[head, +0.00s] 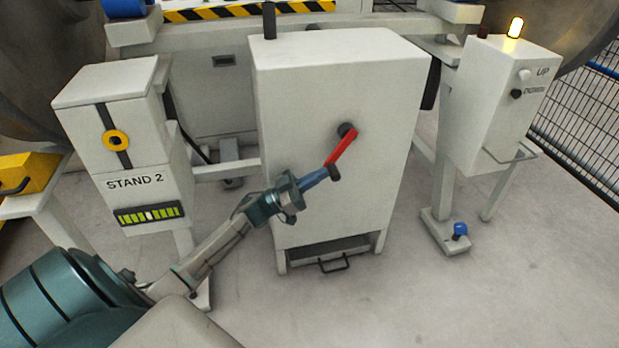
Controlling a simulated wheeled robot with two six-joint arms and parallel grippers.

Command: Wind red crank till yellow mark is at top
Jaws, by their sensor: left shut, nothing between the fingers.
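The red crank (342,147) is on the front of the white cabinet (300,130) in the middle. Its arm slopes from a dark hub at upper right down to a dark handle (334,173) at lower left. My left gripper (325,174) is shut, with its blue fingertips right beside the handle; I cannot tell whether they touch it. My right gripper is not in view.
A row of green bars (130,217) with one pale bar is below the STAND 2 label. A control box (500,100) with a lit yellow lamp (515,28) stands at right. A yellow box (36,172) is at far left. The floor at front right is mostly clear.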

